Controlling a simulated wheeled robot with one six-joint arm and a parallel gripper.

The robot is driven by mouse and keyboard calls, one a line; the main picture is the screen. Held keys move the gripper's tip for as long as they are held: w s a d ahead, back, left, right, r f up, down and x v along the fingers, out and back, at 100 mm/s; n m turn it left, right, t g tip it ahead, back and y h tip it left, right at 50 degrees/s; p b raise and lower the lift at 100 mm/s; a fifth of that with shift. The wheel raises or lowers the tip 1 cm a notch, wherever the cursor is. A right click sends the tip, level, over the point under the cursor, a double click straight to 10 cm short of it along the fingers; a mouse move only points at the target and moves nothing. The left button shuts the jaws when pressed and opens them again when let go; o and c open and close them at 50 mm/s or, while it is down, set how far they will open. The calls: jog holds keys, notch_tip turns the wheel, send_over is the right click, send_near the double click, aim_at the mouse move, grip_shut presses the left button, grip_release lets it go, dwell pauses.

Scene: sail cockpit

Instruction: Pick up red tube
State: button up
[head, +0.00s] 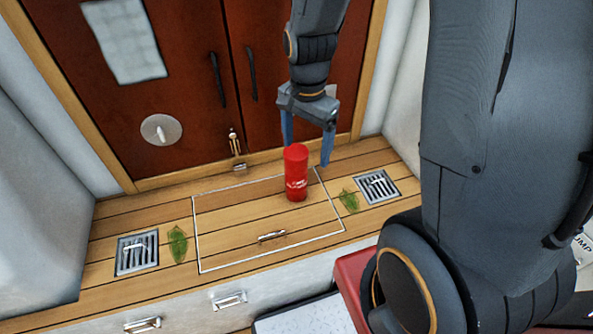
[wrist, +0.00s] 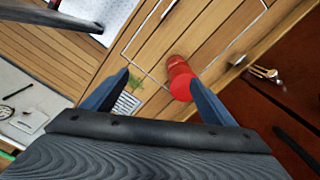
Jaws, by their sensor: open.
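The red tube (head: 296,174) stands upright on the wooden deck, inside the outlined hatch panel near its right edge. My gripper (head: 307,152) is open, with its blue fingers pointing down above and behind the tube in the head view. In the wrist view the red tube (wrist: 180,80) lies beyond the fingers, close to the right fingertip. The gripper (wrist: 160,79) holds nothing. I cannot tell whether a finger touches the tube.
Drain grates lie at the deck's left (head: 137,252) and right (head: 376,187). Green leaves lie by the left grate (head: 177,244) and right grate (head: 349,201). Dark red doors (head: 190,80) stand behind. A hatch handle (head: 272,236) lies in front of the tube.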

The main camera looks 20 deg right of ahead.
aim_at(297, 152)
jog(key=w+f+m+p, duration=0.1)
jog(key=w+f+m, duration=0.1)
jog(key=m, duration=0.1)
jog(key=w+f+m+p, duration=0.1)
jog(key=w+m, duration=0.1)
jog(key=m, duration=0.2)
jog(key=w+f+m+p, duration=0.1)
jog(key=w+f+m, duration=0.1)
jog(key=m, duration=0.2)
jog(key=shift+w+d+f, duration=0.1)
jog(key=shift+w+f, duration=0.25)
jog(key=shift+w+f+m, duration=0.3)
jog(key=shift+f+m, duration=0.1)
jog(key=shift+m, duration=0.2)
jog(key=shift+w+f+p, duration=0.15)
jog(key=shift+f+p, duration=0.5)
jog(key=shift+f, duration=1.35)
jog(key=shift+w+f+p, duration=0.1)
jog(key=shift+f+p, duration=0.55)
jog(key=shift+f, duration=1.35)
jog(key=c, duration=2)
jog(key=shift+o, duration=0.2)
jog(key=shift+r, duration=0.25)
